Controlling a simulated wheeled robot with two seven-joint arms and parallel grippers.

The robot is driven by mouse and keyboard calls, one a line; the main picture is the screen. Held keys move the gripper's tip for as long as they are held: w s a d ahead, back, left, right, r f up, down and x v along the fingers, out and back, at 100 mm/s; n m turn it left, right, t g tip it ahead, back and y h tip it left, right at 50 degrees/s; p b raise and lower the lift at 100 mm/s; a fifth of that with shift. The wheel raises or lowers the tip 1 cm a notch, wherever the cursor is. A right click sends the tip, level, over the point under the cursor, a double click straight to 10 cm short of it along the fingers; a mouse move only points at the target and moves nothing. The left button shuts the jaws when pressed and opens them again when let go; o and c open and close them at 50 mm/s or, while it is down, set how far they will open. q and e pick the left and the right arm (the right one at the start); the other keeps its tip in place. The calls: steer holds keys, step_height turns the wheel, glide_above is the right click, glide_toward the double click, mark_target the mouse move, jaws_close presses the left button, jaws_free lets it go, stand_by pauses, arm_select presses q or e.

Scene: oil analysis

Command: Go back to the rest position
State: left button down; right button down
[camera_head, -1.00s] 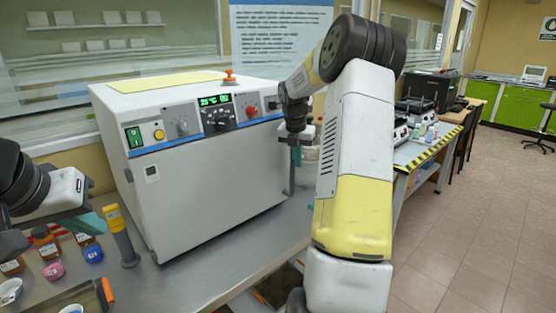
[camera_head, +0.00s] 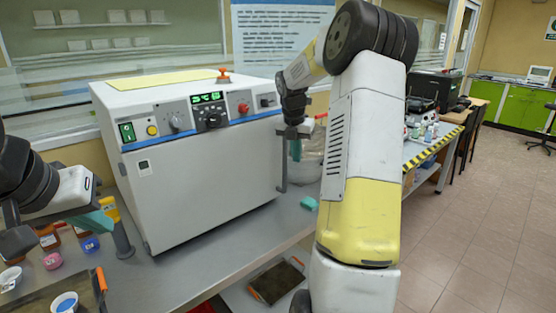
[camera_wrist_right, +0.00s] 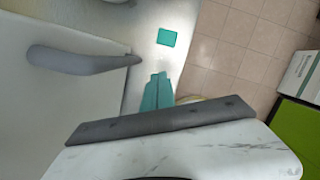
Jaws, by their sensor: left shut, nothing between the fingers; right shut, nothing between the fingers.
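My right gripper (camera_head: 295,152) hangs in front of the right end of the white oven's front face, beside its door handle. In the right wrist view its two teal fingertips (camera_wrist_right: 158,78) are together with nothing between them. My left gripper (camera_head: 100,220) is at the left edge over the bench, with teal fingers near the yellow-topped grey post; they are shut and empty. The white oven (camera_head: 210,190) stands on the bench with its door closed and a green display lit. Its grey handle (camera_wrist_right: 80,62) also shows in the right wrist view.
Bottles and small coloured cups (camera_head: 53,260) stand at the left of the bench (camera_head: 185,275). A small teal block (camera_head: 309,203) lies near the bench's right edge; it also shows in the right wrist view (camera_wrist_right: 166,37). A tray (camera_head: 275,281) sits lower down. Open floor lies at the right.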

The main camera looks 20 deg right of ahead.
steer(key=s+d+v, duration=0.1)
steer(key=v, duration=0.6)
steer(key=s+a+r+m+t, duration=0.1)
steer(key=s+a+r+m, duration=0.4)
steer(key=s+a+m, duration=0.2)
steer(key=s+a+f+m+t+y, duration=0.1)
steer(key=s+a+m+y, duration=0.1)
steer(key=s+a+m, duration=0.4)
steer(key=s+a+f+m+t+y, duration=0.2)
steer(key=s+a+m, duration=0.4)
steer(key=s+m, duration=0.8)
steer(key=shift+s+a, duration=0.25)
steer(key=shift+s, duration=0.55)
